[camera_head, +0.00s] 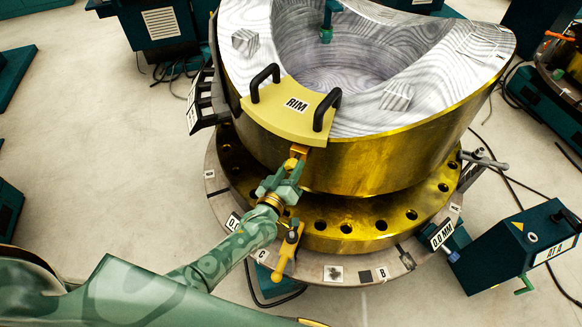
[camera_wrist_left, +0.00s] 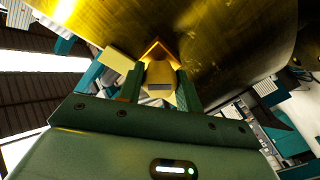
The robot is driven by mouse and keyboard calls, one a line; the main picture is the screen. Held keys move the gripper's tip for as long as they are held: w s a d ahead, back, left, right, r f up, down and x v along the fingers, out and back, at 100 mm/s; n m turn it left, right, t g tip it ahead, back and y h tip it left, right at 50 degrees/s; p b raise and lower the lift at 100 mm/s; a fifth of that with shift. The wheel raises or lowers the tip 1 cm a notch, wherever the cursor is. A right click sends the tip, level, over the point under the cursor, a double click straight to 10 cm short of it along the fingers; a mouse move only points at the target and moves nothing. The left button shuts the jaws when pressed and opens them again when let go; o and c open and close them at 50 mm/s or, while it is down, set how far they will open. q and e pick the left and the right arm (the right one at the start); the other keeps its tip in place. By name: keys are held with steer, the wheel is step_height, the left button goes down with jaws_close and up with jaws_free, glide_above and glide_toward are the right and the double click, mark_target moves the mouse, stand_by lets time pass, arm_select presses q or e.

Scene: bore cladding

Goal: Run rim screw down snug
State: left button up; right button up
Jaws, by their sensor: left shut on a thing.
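The yellow cover labelled RIM (camera_head: 296,104), with two black handles, sits over the near edge of the large round workpiece (camera_head: 395,160). Below its front edge is the yellow rim screw (camera_head: 296,158), against the gold outer wall. My left gripper (camera_head: 287,174) reaches up to it from below and is shut on it. In the left wrist view the screw's faceted end (camera_wrist_left: 160,82) sits between the two fingers of my left gripper (camera_wrist_left: 160,90). The screw's thread and the gap behind its head are hidden. My right gripper is not in view.
A yellow clamp handle (camera_head: 287,250) stands just right of my left forearm. The gold flange with holes (camera_head: 346,228) rests on a grey marked ring (camera_head: 335,271). A teal box (camera_head: 522,245) stands at the right. Cables lie on the floor; the floor at left is open.

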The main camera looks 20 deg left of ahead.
arm_select(q)
steer(key=shift+s+f+m, duration=0.1)
steer(key=shift+f+m, duration=0.1)
steer(key=shift+m, duration=1.7)
steer(key=shift+s+f+m, duration=0.1)
steer(key=shift+f+m, duration=0.1)
steer(key=shift+m, duration=1.7)
steer(key=o, duration=1)
steer(key=shift+a+r, duration=0.1)
steer(key=shift+r, duration=0.15)
steer(key=s+a+p, duration=0.2)
steer(key=s, duration=1.4)
steer(key=shift+s, duration=0.15)
